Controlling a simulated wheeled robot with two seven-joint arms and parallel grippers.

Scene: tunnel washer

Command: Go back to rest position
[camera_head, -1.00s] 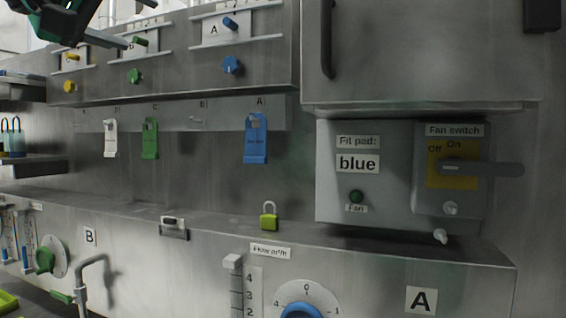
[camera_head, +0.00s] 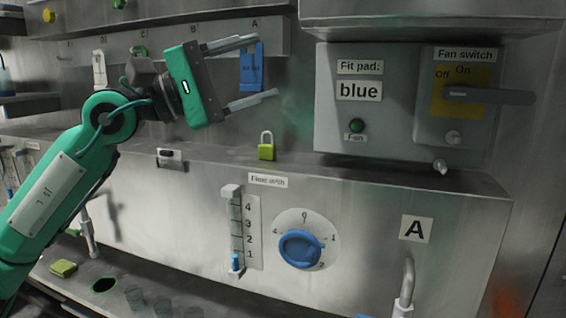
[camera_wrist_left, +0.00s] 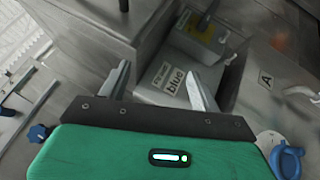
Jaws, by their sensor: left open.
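My left gripper (camera_head: 258,72) comes in from the left in the head view. Its two fingers are spread wide and nothing is between them. It hovers in front of the steel panel, with its upper finger close to the blue tag (camera_head: 252,66) on hook A; whether they touch I cannot tell. In the left wrist view the open fingers (camera_wrist_left: 158,86) point toward the "Fit pad: blue" box (camera_wrist_left: 190,92). My right gripper is in neither view.
A yellow-green padlock (camera_head: 266,147) stands on the ledge below. The fan switch handle (camera_head: 490,96) sticks out at right. A blue dial (camera_head: 300,248) and a flow gauge (camera_head: 237,230) are on the lower panel. A tap (camera_head: 405,285) stands at lower right.

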